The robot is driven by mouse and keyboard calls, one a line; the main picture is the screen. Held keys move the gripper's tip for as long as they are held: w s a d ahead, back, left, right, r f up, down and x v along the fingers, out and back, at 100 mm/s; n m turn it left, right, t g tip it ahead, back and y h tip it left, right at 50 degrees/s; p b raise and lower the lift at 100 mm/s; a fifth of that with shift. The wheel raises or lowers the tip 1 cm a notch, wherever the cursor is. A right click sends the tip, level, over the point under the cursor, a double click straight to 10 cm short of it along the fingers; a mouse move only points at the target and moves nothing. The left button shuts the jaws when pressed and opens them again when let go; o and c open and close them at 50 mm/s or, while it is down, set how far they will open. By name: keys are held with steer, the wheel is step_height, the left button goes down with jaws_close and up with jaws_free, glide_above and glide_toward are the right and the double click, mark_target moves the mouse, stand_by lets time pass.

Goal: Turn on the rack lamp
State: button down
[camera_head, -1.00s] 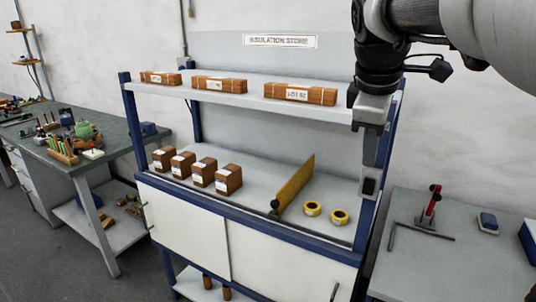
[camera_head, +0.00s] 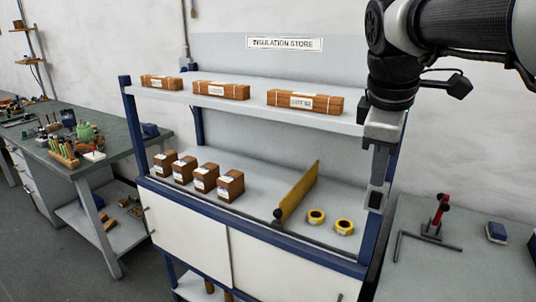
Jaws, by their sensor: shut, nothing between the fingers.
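The rack (camera_head: 250,226) is a blue-framed unit with a grey upper shelf, a lower shelf and white sliding doors. I cannot make out a lamp or its switch on it. My gripper (camera_head: 375,202) points down in front of the rack's right post, and its fingers are shut and empty. It hides part of that post and the right end of the upper shelf. I cannot tell whether it touches the rack.
Wrapped brown packs (camera_head: 305,102) lie on the upper shelf. Brown blocks (camera_head: 230,186), a yellow divider (camera_head: 298,192) and yellow tape rolls (camera_head: 316,216) are on the lower one. A right bench (camera_head: 455,270) holds a red-handled tool (camera_head: 440,210). A cluttered bench (camera_head: 120,150) stands left.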

mark_target(375, 199)
steer(key=shift+f, duration=0.15)
stand_by(0.3)
steer(key=x, duration=0.3)
steer(key=w+x, duration=0.1)
steer(key=x, duration=0.3)
steer(key=d+b+x, duration=0.1)
steer(key=x, duration=0.3)
steer(key=shift+w+d, duration=0.15)
steer(key=shift+w, duration=0.15)
steer(key=shift+w+d, duration=0.35)
steer(key=shift+w, duration=0.25)
